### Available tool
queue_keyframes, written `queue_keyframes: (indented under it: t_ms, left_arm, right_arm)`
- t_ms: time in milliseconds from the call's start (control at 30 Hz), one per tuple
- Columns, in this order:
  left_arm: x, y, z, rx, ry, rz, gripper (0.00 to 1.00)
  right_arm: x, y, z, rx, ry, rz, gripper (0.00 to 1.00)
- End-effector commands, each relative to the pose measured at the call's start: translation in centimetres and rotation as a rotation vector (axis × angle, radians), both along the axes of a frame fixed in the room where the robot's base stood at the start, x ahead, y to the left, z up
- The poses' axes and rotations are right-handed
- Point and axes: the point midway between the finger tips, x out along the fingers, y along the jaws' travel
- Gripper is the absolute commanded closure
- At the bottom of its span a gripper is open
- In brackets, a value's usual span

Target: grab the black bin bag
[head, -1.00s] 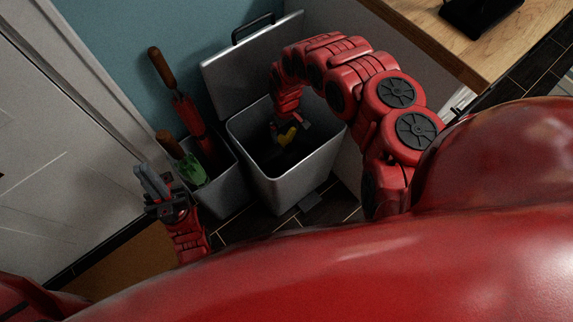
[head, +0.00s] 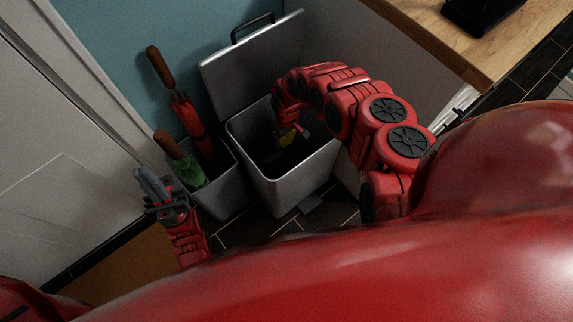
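The grey metal bin (head: 290,190) stands against the wall with its lid (head: 250,65) tipped open behind it. Its inside is dark, and the black bin bag (head: 268,150) is hard to tell apart from the shadow there. A small yellow patch shows in the opening beside my gripper. My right gripper (head: 291,146) reaches down into the bin mouth; its fingertips are lost in the dark, so its grip is unclear. My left gripper (head: 152,186) is raised at the left of the bin, apart from it and empty; the gap between its fingers is hard to make out.
A grey umbrella stand (head: 222,190) with red and green umbrellas (head: 188,168) stands close left of the bin. A wooden counter (head: 450,40) with a black object on it is at upper right. A white door (head: 60,160) is at left.

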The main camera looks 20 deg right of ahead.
Motion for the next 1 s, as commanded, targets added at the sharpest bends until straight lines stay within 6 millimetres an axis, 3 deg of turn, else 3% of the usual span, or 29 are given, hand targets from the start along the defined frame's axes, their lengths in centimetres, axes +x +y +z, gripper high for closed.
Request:
queue_keyframes:
  t_ms: [33,333,767,1000]
  left_arm:
    - [0.0,0.0,0.0,0.000,0.000,0.000,1.00]
    - [0.0,0.0,0.0,0.000,0.000,0.000,1.00]
    - [0.0,0.0,0.1,0.000,0.000,0.000,1.00]
    - [0.0,0.0,0.8,0.000,0.000,0.000,1.00]
  right_arm:
    - [0.0,0.0,0.0,0.000,0.000,0.000,0.45]
    - [0.1,0.0,0.0,-0.001,-0.001,0.000,0.99]
    - [0.1,0.0,0.4,0.000,-0.002,0.001,1.00]
    - [0.2,-0.1,2.9,-0.002,-0.002,0.001,1.00]
